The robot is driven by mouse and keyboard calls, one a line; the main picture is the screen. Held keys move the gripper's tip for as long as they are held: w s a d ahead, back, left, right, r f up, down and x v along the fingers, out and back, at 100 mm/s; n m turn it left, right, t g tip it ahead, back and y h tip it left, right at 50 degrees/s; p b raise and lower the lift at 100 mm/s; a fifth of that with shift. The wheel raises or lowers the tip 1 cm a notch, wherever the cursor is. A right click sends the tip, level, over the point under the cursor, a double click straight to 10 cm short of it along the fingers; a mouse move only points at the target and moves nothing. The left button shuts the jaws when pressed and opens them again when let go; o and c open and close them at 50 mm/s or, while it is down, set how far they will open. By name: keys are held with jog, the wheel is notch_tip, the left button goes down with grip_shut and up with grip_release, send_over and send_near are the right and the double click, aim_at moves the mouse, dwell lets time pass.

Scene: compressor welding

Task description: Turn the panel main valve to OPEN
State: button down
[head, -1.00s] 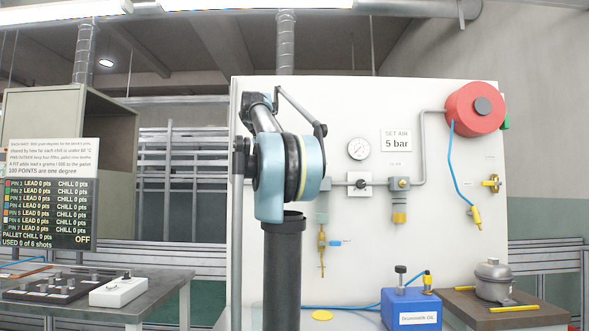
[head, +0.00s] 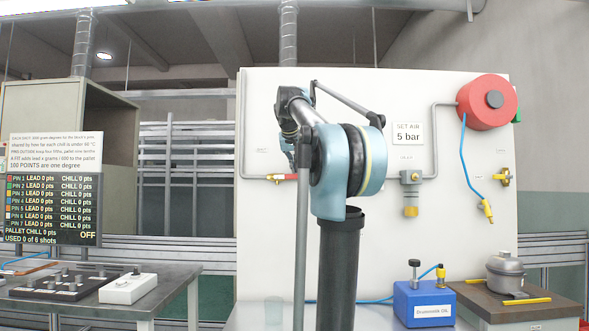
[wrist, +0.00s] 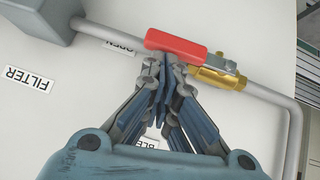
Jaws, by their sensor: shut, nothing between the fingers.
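The main valve has a red lever handle (wrist: 178,46) on a brass body (wrist: 217,79) in the wrist view. The handle lies roughly along the grey pipe (wrist: 262,92), beside a label reading OPEN (wrist: 117,47). My gripper (wrist: 165,62) is shut and empty, its fingertips right at the handle's lower edge; I cannot tell whether they touch it. In the head view the red handle (head: 285,177) lies about level at the panel's left side, just left of my arm. My gripper cannot be made out there.
The white panel (head: 440,240) carries a filter (head: 411,190) and a red hose reel (head: 488,102). A blue oil box (head: 423,303) and a grey pot (head: 506,272) stand below, right. A bench with a white box (head: 128,288) is at left. A FILTER label (wrist: 27,80) shows in the wrist view.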

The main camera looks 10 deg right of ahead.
dwell(0.4)
notch_tip(320, 180, up, 4)
jog(key=shift+w+r, duration=0.1)
jog(key=v, duration=0.9)
jog(key=shift+s+d+r, duration=0.2)
jog(key=shift+s, duration=0.2)
jog(key=s+a+f+g+y, duration=0.1)
jog(key=s+f, duration=1)
jog(key=f, duration=1.2)
jog(key=s+a+f+n+g+y, duration=0.1)
jog(key=s+a+f+g, duration=0.1)
jog(key=s+f, duration=1)
jog(key=s+a+f+n+g+y, duration=0.1)
jog(key=s+f, duration=1)
jog(key=f, duration=2.3)
jog(key=shift+s+a+f+g, duration=0.15)
jog(key=shift+a+f+g, duration=0.25)
jog(key=shift+g, duration=0.8)
jog(key=shift+r, duration=0.1)
